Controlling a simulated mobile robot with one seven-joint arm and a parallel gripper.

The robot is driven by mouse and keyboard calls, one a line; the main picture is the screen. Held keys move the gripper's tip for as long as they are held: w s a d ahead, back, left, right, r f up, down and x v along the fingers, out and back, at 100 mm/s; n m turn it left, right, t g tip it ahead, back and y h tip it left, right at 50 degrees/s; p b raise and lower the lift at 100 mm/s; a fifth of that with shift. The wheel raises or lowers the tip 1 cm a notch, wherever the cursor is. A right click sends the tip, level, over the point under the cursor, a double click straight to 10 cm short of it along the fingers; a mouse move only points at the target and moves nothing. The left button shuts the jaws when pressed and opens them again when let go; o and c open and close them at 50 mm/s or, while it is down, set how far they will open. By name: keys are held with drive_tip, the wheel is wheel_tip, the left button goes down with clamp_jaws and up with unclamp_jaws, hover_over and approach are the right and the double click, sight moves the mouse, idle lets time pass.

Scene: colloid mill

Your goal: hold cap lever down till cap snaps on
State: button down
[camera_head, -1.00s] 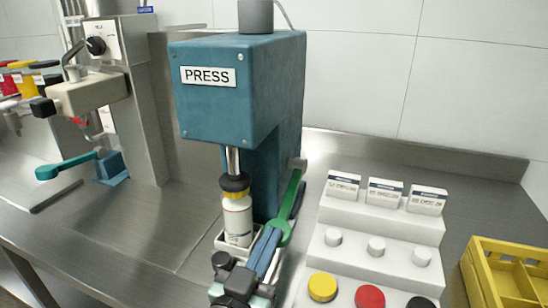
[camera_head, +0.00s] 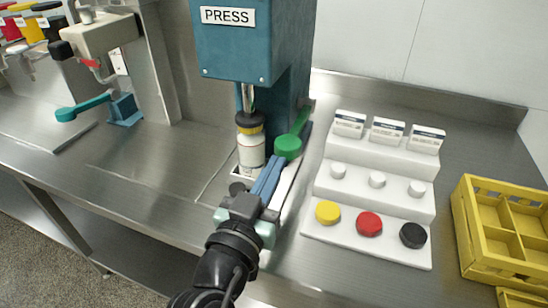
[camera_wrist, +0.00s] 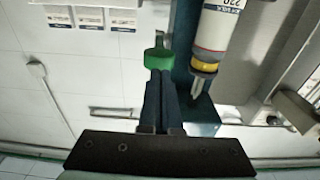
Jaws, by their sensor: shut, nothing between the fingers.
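The blue-green press (camera_head: 245,45) stands in the middle. A white bottle (camera_head: 250,152) stands upright under its ram, with a yellow cap (camera_head: 250,129) on top. A dark pad sits over the cap; I cannot tell whether a gap remains. In the wrist view the bottle (camera_wrist: 218,25) appears upside down, beside the green lever (camera_wrist: 157,58). In the head view the lever (camera_head: 290,143) slopes down toward me, right of the bottle. My gripper (camera_head: 277,165) is shut and empty, its blue fingertips at the lever's round end. Contact is hard to confirm.
A white stepped stand (camera_head: 372,195) with boxes, small white pieces and yellow, red and black caps is at the right. A yellow crate (camera_head: 505,235) lies beyond it. Another machine with a teal lever (camera_head: 88,106) is at the left. Steel counter between is clear.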

drive_tip(key=f+b+v, duration=0.1)
drive_tip(key=v, duration=0.6)
drive_tip(key=shift+s+f, duration=0.25)
drive_tip(key=shift+f, duration=0.1)
idle(0.5)
wheel_tip(320, 180, up, 20)
drive_tip(key=w+d+t+y, duration=0.2)
drive_tip(key=w+d+t, duration=0.1)
drive_tip(key=t, duration=0.2)
drive_tip(key=s+d+r+n+t+y, duration=0.1)
drive_tip(key=s+r+n+t+y, duration=0.2)
drive_tip(key=r, duration=0.5)
drive_tip(key=s+r+n+t+y, duration=0.1)
drive_tip(key=s+r+t, duration=0.1)
drive_tip(key=s+r, duration=0.45)
wheel_tip(320, 180, up, 21)
drive_tip(key=w+p, duration=0.2)
drive_tip(key=p, duration=1.7)
drive_tip(key=shift+p, duration=0.35)
drive_tip(key=shift+f, duration=0.15)
